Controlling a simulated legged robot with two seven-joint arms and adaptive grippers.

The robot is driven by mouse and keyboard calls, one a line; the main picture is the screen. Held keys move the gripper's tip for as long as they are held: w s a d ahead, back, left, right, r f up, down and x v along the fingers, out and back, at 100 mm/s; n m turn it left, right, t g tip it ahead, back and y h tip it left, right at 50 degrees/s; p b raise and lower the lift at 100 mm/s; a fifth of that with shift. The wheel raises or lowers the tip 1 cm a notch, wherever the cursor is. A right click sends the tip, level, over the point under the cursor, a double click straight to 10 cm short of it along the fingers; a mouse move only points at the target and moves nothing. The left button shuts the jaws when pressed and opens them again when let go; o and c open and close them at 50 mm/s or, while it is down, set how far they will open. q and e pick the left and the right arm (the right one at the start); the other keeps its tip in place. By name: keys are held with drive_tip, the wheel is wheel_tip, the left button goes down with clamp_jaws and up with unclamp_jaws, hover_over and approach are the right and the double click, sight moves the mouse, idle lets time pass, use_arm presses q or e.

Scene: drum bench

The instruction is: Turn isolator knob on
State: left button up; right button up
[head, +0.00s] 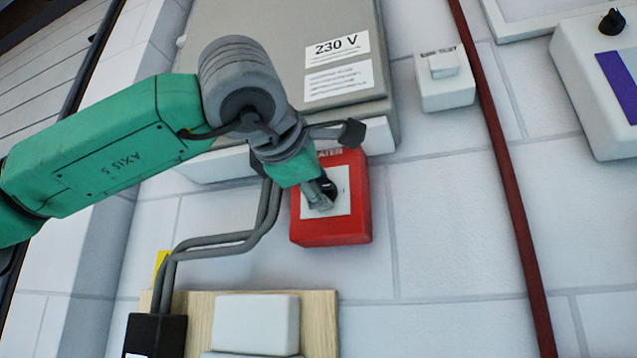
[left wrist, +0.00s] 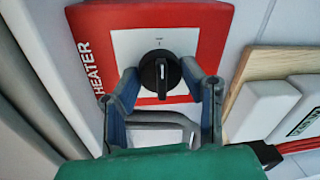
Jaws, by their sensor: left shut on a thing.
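The isolator is a red box (head: 345,225) with a white face plate, fixed to the wall. In the left wrist view the red box (left wrist: 215,25) carries the word HEATER. Its black isolator knob (left wrist: 160,72) is round with a raised grip bar, which lies close to upright in that picture. My left gripper (head: 322,194) reaches the face plate from the upper left and is shut on the knob, with one finger on each side. In the head view the gripper partly hides the knob. My right gripper is not in view.
A grey 230 V cabinet (head: 285,50) hangs above the red box. Grey conduits (head: 215,243) run down to its left. A wooden board (head: 322,318) with white switches is below. A dark red pipe (head: 505,165) and a small white switch box (head: 445,92) are to the right.

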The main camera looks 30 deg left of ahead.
use_arm(q)
drive_tip(key=shift+w+f, duration=0.1)
drive_tip(key=shift+f, duration=0.05)
drive_tip(key=o, duration=1.1)
drive_tip(key=shift+o, duration=0.2)
drive_tip(key=shift+w, duration=0.2)
drive_tip(key=v, duration=1.1)
drive_tip(key=shift+s, duration=0.4)
drive_tip(key=shift+d, duration=0.1)
